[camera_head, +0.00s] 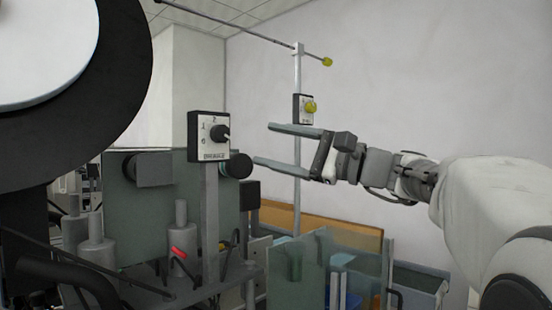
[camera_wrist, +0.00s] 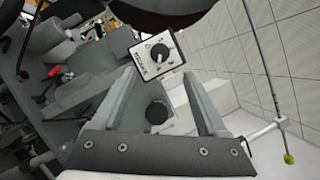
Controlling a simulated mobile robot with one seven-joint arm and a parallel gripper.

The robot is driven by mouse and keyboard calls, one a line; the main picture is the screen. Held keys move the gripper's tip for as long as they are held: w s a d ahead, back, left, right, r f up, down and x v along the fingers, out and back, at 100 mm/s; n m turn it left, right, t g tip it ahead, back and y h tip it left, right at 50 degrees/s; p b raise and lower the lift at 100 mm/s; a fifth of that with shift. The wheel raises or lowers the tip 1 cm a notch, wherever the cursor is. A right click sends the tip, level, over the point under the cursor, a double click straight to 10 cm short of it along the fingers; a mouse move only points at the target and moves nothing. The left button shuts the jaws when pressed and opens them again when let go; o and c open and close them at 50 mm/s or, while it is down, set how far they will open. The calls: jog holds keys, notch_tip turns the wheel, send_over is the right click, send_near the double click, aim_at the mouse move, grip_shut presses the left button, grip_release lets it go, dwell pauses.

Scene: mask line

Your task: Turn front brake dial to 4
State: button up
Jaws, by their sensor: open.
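The brake dial is a black knob (camera_head: 220,132) on a white-faced box (camera_head: 208,145) with a dark frame, mounted on a grey post (camera_head: 211,215). Numbers ring the knob and a label plate is below it. The knob's pointer points to the right in the head view. My gripper (camera_head: 262,145) is open and empty, to the right of the box, with its fingers pointing left toward it. In the wrist view the dial box (camera_wrist: 145,68) shows beyond and between the fingertips (camera_wrist: 160,80), with its knob (camera_wrist: 160,52) apart from them.
A second black round knob (camera_head: 237,164) sits low behind the dial post and shows between my fingers in the wrist view (camera_wrist: 157,113). A thin pole (camera_head: 297,200) with a yellow knob (camera_head: 310,107) stands behind my gripper. A large black reel (camera_head: 125,90) fills the upper left.

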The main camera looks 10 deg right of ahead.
jog(key=v, duration=0.6)
jog(key=shift+s+d, duration=0.2)
jog(key=shift+d, duration=0.05)
